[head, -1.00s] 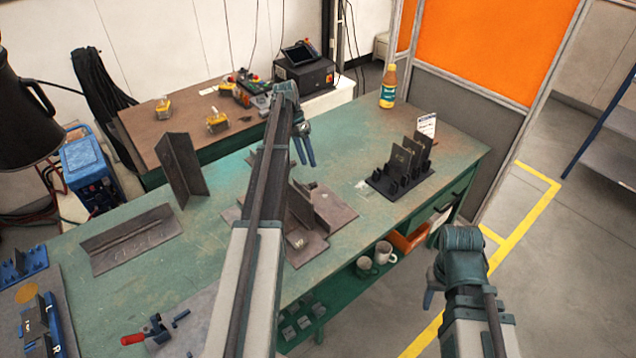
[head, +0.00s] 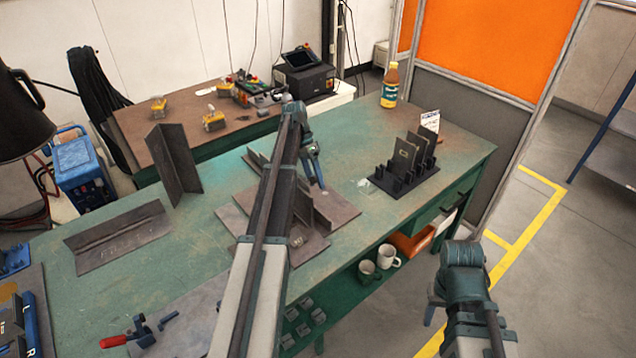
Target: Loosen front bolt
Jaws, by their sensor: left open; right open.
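A dark steel fixture with a flat base plate (head: 318,238) and upright plates stands on the green workbench in the middle of the head view. My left arm crosses in front of it and hides part of it. I cannot pick out the front bolt; a small pale part shows low on the base, too small to identify. My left gripper (head: 317,178) is open and empty, fingers pointing down over the far right side of the fixture. I cannot tell if it touches. My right gripper (head: 432,308) is open and empty, off the bench's front edge.
A black rack with upright plates (head: 405,172) and a bottle (head: 390,86) stand to the right. A red-handled tool (head: 113,341) is front left. Mugs (head: 388,256) sit on the shelf below.

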